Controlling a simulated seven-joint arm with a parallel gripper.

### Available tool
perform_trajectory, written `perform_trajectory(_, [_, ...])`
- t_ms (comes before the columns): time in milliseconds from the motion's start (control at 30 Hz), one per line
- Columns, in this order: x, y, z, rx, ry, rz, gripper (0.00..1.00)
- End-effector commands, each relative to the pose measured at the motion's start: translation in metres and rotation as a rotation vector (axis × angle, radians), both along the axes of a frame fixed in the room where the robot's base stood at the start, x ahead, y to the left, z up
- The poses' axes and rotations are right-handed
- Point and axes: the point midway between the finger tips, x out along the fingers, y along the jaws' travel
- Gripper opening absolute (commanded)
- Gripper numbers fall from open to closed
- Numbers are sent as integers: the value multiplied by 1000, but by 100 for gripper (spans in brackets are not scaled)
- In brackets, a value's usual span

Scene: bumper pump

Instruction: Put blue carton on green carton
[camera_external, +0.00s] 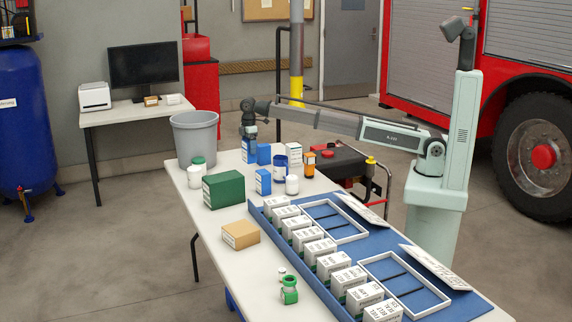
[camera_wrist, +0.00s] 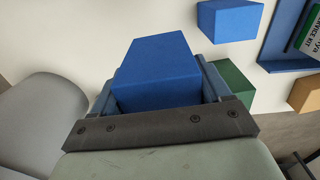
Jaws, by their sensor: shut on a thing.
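My gripper (camera_external: 249,130) points down over the far end of the white table and is shut on a blue carton (camera_external: 249,150). In the wrist view the held blue carton (camera_wrist: 158,72) sits between the two fingers of my gripper (camera_wrist: 160,92). I cannot tell whether its underside touches the table. The green carton (camera_external: 223,189) lies on the table nearer the camera and to the left, with its top clear. In the wrist view the green carton (camera_wrist: 235,82) is partly hidden behind the right finger. Another blue carton (camera_external: 263,181) stands right of the green one.
A grey bin (camera_external: 195,138) stands by the table's far left edge. White jars (camera_external: 196,172), a blue-and-white jar (camera_external: 281,164) and an orange bottle (camera_external: 310,164) stand nearby. A brown carton (camera_external: 240,235) and a blue tray (camera_external: 340,255) with several white boxes lie nearer the camera.

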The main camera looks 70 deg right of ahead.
Motion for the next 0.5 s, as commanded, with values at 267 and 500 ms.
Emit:
perform_trajectory(267, [28,111,54,1,-2,-35,43])
perform_trajectory(500, [31,185,91,1,-2,-65,43])
